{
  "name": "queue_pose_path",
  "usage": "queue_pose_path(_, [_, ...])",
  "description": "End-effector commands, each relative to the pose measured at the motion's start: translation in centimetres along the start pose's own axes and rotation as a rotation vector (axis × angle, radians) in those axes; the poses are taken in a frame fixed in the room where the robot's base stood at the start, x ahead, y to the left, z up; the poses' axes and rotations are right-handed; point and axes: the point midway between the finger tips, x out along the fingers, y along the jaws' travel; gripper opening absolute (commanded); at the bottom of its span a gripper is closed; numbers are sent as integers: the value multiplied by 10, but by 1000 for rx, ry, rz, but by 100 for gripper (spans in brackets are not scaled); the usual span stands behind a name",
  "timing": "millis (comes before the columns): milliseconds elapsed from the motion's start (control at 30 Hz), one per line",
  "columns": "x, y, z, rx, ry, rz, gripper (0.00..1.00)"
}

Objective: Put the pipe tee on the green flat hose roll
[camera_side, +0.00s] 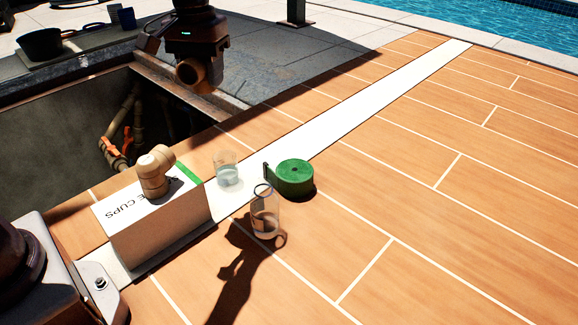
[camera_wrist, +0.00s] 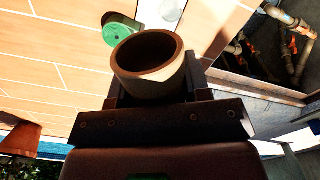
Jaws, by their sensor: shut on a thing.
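My gripper (camera_side: 192,58) is shut on a tan pipe piece (camera_side: 198,76), taken as the pipe tee, and holds it in the air near the pit's far edge. In the wrist view, the open round end of the piece (camera_wrist: 146,60) faces the camera between the fingers; the rest of its shape is hidden. The green flat hose roll (camera_side: 294,177) lies on the deck, to the right of and well below my gripper. It also shows in the wrist view (camera_wrist: 117,35), partly hidden behind the held piece.
Two clear cups stand near the roll, one left (camera_side: 226,174) and one in front (camera_side: 265,218). A white box marked CUPS (camera_side: 150,228) bears another beige pipe fitting (camera_side: 154,172). An open pit (camera_side: 60,130) with pipes lies left. The deck right of the roll is clear.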

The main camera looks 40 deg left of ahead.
Motion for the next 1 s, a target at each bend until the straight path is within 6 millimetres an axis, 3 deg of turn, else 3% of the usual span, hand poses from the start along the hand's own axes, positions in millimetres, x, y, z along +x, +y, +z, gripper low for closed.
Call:
queue_pose_path(133, [5,40,16,24,-4,-3,18])
queue_pose_path(267, [24,50,25,-121,-3,-3,18])
queue_pose_path(700, [85,48,45,-867,-1,-3,18])
queue_pose_path(900, [97,46,47,-1061,-1,-1,18])
queue_pose_path(1000, [103,50,39,-1090,2,-3,18])
